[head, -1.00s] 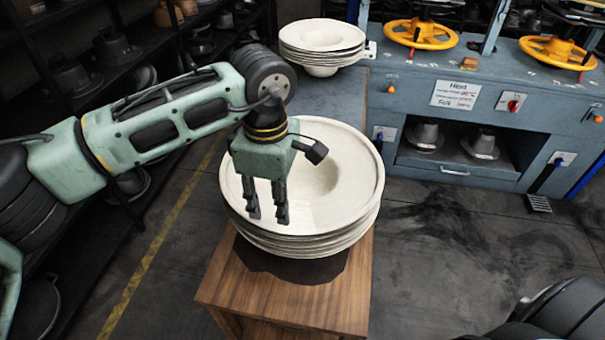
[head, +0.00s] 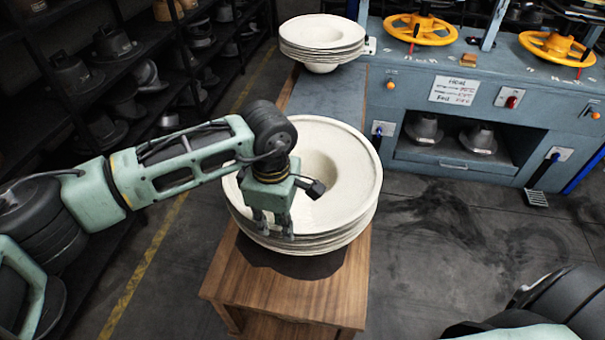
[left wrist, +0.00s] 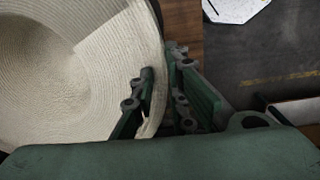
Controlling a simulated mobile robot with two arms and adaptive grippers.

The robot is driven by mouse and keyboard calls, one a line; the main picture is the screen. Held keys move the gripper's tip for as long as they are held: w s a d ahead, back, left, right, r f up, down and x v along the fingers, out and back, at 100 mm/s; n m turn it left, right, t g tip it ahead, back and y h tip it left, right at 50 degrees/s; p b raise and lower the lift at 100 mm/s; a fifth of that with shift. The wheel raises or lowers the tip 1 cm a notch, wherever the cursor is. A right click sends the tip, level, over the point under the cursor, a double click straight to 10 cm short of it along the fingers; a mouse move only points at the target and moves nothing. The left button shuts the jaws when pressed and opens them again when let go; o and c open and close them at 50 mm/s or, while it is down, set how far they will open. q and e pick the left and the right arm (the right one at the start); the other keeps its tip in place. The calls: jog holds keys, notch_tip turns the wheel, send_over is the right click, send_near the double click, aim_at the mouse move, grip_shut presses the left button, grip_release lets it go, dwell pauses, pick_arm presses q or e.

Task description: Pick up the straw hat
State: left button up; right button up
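The straw hat (head: 345,170) is cream-coloured, with its wide brim up and its crown opening facing me. It lies on top of a stack of similar hats on a wooden table. My left gripper (head: 273,226) points down at the near left edge of the brim. In the left wrist view the hat (left wrist: 85,75) fills the left side. There the left gripper (left wrist: 160,78) is open, with one finger over the inner side of the brim and one beyond its edge. Whether either finger touches the brim is unclear. My right gripper is out of view.
The wooden table (head: 285,295) has bare wood in front of the stack. A second hat stack (head: 322,38) stands behind on a grey-blue surface. A press bench (head: 470,95) with yellow handwheels (head: 420,30) is at the back right. Dark shelves (head: 150,60) with hat moulds line the left.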

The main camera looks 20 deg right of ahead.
pick_arm(q)
grip_shut()
jog(key=shift+r, duration=0.1)
jog(key=shift+w+r, duration=0.1)
jog(key=shift+r, duration=0.15)
notch_tip(320, 180, up, 9)
jog(key=b, duration=0.3)
jog(key=shift+r, duration=0.2)
dwell(0.6)
